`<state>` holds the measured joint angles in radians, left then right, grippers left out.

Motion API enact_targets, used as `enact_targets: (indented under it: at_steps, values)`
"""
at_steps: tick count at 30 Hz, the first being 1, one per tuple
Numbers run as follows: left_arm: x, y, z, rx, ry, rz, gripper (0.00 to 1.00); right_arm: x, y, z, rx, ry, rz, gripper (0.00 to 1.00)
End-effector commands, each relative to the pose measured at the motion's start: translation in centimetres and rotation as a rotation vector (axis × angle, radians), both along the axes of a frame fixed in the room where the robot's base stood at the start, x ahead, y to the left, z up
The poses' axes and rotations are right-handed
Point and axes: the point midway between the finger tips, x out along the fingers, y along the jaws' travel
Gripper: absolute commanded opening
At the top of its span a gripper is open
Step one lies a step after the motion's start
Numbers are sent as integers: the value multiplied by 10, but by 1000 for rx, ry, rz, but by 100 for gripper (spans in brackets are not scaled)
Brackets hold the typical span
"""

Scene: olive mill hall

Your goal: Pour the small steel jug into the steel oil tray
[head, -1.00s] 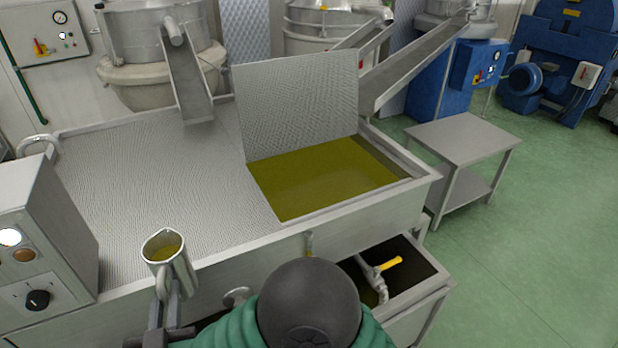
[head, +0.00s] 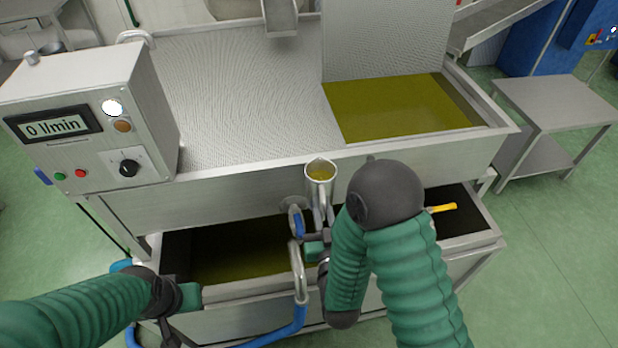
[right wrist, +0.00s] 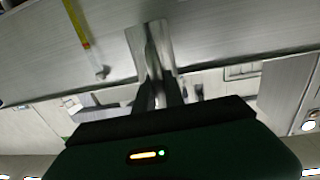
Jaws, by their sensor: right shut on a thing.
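The small steel jug (head: 320,172) is upright with yellow-green oil showing inside its mouth. My right gripper (head: 320,215) is shut on it and holds it in front of the upper tank's front wall, above the lower trough. In the right wrist view the jug (right wrist: 149,42) stands between the finger ends, blurred. The steel oil tray appears to be the lower trough (head: 225,292), which holds dark green oil; my right arm and a pipe hide part of it. My left gripper (head: 172,325) is low at the left, its fingers unclear.
The upper steel tank (head: 230,190) has a perforated cover and an open bay of oil (head: 400,105). A control box (head: 90,115) reads 0 l/min. A curved pipe with a blue hose (head: 275,335) crosses the trough's front. A yellow-handled valve (head: 441,208) and side table (head: 560,105) are right.

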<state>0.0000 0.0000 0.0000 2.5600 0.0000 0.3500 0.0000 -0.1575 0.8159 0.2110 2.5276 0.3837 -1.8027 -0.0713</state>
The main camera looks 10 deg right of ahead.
Motion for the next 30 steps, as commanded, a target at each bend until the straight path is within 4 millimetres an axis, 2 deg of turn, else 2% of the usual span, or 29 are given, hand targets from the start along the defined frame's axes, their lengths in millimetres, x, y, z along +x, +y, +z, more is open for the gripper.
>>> enact_targets:
  at_steps: [1,6,13,21,30]
  values:
    - [0,0,0,0,0,0,0,0,-13,-10,-3,2,5,0]
    - [0,0,0,0,0,0,0,-2,-44,-37,-2,-1,41,0]
    - [0,0,0,0,0,0,0,-8,-67,-63,3,-4,71,0]
    - [0,0,0,0,0,0,0,-9,-68,-67,5,-7,70,0]
    - [0,0,0,0,0,0,0,-4,-68,-51,1,-10,71,0]
